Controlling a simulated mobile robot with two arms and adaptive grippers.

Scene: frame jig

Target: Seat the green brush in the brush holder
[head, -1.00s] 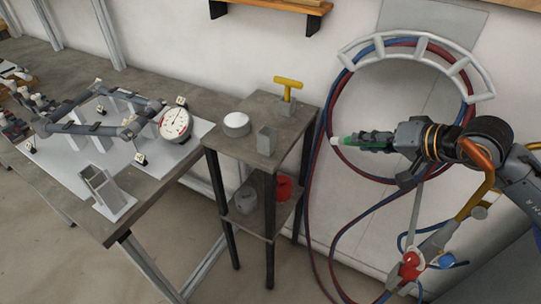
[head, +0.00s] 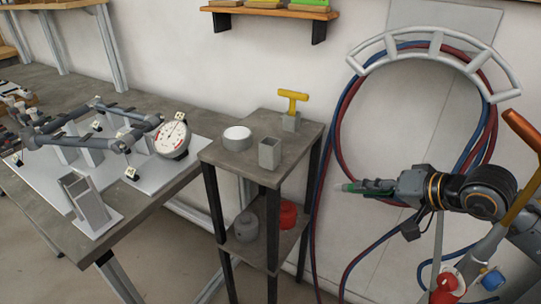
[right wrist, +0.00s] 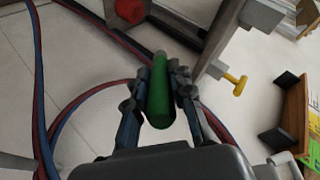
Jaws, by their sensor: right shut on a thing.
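The green brush (head: 349,187) is held in my right gripper (head: 372,187), right of the small side stand and in front of the hoses. In the right wrist view the brush (right wrist: 159,95) lies between the two fingers of the gripper (right wrist: 160,85), its green body pointing away from the palm. Its far end is hard to make out. A grey, square, open-topped cup (head: 270,154), which looks like the brush holder, stands on the top of the side stand, left of the gripper and apart from it. My left gripper is not in view.
The side stand (head: 230,160) also bears a white-topped round pot (head: 237,138) and a yellow T-handle (head: 293,97). A red pot (head: 288,214) sits on its lower shelf. Red and blue hoses (head: 338,130) hang behind the gripper. A slanted grey holder (head: 92,208) stands on the left workbench.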

